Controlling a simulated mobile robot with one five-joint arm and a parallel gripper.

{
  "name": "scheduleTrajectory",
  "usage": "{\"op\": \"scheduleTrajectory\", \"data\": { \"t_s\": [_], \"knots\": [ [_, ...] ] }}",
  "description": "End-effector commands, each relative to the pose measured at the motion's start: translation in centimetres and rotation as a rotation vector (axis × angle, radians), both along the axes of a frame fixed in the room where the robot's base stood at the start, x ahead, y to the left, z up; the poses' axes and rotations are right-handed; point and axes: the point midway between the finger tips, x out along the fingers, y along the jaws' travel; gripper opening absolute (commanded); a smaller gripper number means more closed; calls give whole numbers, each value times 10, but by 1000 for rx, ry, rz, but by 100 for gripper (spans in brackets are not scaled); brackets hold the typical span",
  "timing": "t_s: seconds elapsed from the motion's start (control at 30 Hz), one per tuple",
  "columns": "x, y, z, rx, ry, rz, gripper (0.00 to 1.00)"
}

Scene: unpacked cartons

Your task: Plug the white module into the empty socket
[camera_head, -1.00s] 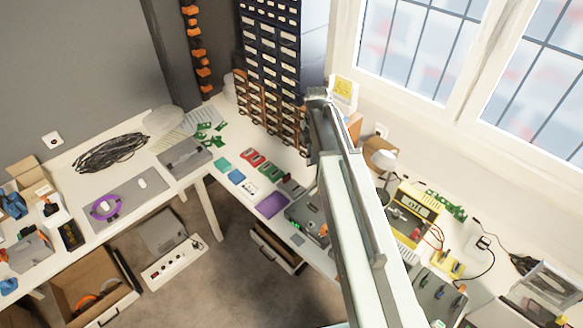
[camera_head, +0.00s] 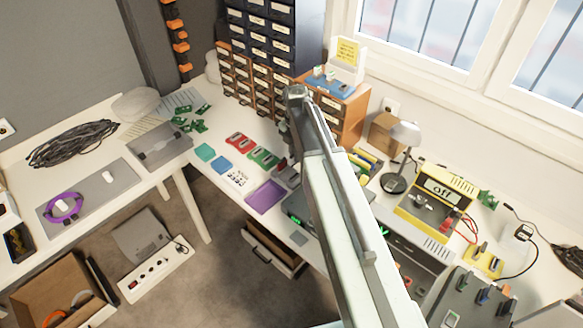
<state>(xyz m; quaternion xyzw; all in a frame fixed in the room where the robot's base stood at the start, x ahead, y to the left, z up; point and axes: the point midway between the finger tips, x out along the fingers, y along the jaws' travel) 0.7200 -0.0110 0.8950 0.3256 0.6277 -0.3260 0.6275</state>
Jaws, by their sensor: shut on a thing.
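My arm rises from the bottom edge to a joint near the picture's middle, then bends down behind my own forearm. My gripper (camera_head: 288,162) is at its lower end, above the bench, mostly hidden by the arm. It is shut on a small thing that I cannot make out. I cannot single out the white module. A grey panel box (camera_head: 478,292) at the bottom right carries several small coloured blocks. A pale slot-like patch shows at its lower left, but I cannot tell whether it is an empty socket.
A red module (camera_head: 240,141), a green module (camera_head: 263,158) and a purple tray (camera_head: 265,197) lie left of my arm. A lamp (camera_head: 397,165) and a yellow power supply (camera_head: 436,207) stand to its right. Drawer cabinets (camera_head: 262,42) rise behind. An open drawer (camera_head: 270,248) juts out below the bench.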

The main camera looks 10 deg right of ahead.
Motion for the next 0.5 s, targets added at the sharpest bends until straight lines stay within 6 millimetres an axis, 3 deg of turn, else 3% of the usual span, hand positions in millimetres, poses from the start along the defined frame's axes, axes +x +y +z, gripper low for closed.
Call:
{"op": "scheduleTrajectory", "data": {
  "t_s": [0.03,0.33,0.5],
  "knots": [
    [0,2,-7,0,0,2,0],
    [0,6,-9,0,0,9,0],
    [0,7,-23,0,0,10,0]
  ]
}}
